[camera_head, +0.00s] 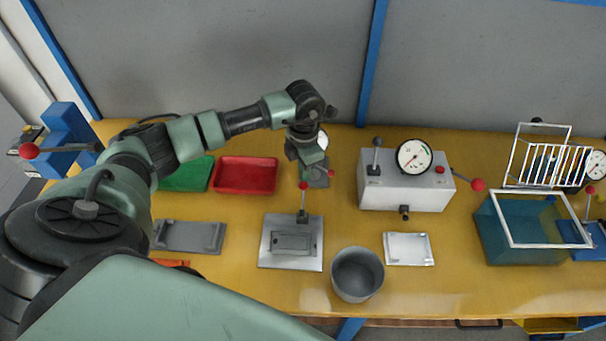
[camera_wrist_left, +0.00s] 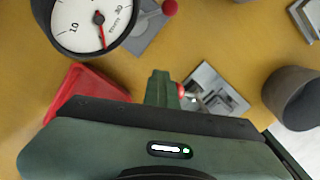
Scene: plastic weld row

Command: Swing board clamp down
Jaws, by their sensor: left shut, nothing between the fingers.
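A metal fixture plate (camera_head: 265,256) lies on the table with a grey rectangular board (camera_head: 292,241) on it. At its back edge a clamp lever (camera_head: 303,210) stands roughly upright with a red knob (camera_head: 303,187) on top. My left gripper (camera_head: 314,163) points down behind and above this knob; it is shut and empty. In the left wrist view its shut fingers (camera_wrist_left: 160,88) are beside the red knob (camera_wrist_left: 181,90), which they partly hide; I cannot tell if they touch. The plate (camera_wrist_left: 216,90) lies beyond. My right gripper is not in view.
A dial gauge (camera_wrist_left: 95,18) and another red knob (camera_head: 331,173) are close to the gripper. A red tray (camera_head: 245,175) is to the left, a grey bin (camera_head: 357,274) to the front right. A white gauge box (camera_head: 405,188) stands at right.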

